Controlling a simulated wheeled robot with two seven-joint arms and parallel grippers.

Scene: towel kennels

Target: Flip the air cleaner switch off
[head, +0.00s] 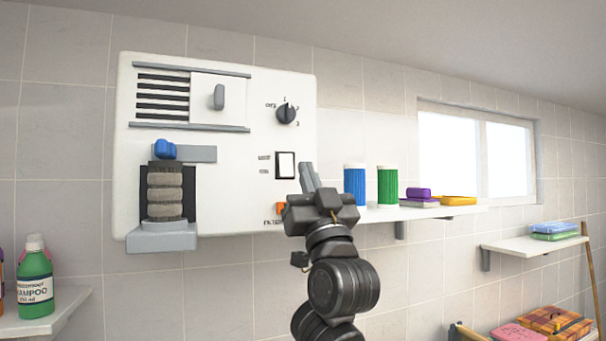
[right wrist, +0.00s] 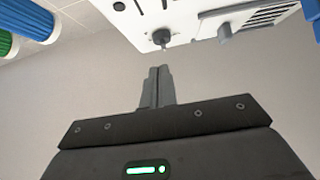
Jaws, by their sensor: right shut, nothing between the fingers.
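The air cleaner (head: 222,205) is a white box on the tiled wall. It has a black dial (head: 286,113), a sliding vent cover with a grey knob, and a white rocker switch (head: 285,165) in a black frame. An orange part (head: 281,208) sits below the switch, partly hidden by my gripper. My right gripper (head: 308,178) is shut and empty, just right of and below the switch in the head view. Its closed fingers (right wrist: 157,86) also show in the right wrist view, apart from the cleaner's panel. My left gripper is not in view.
A shampoo bottle (head: 35,278) stands on a left shelf. Another shelf (head: 525,246) is at right. Wall below the cleaner is bare.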

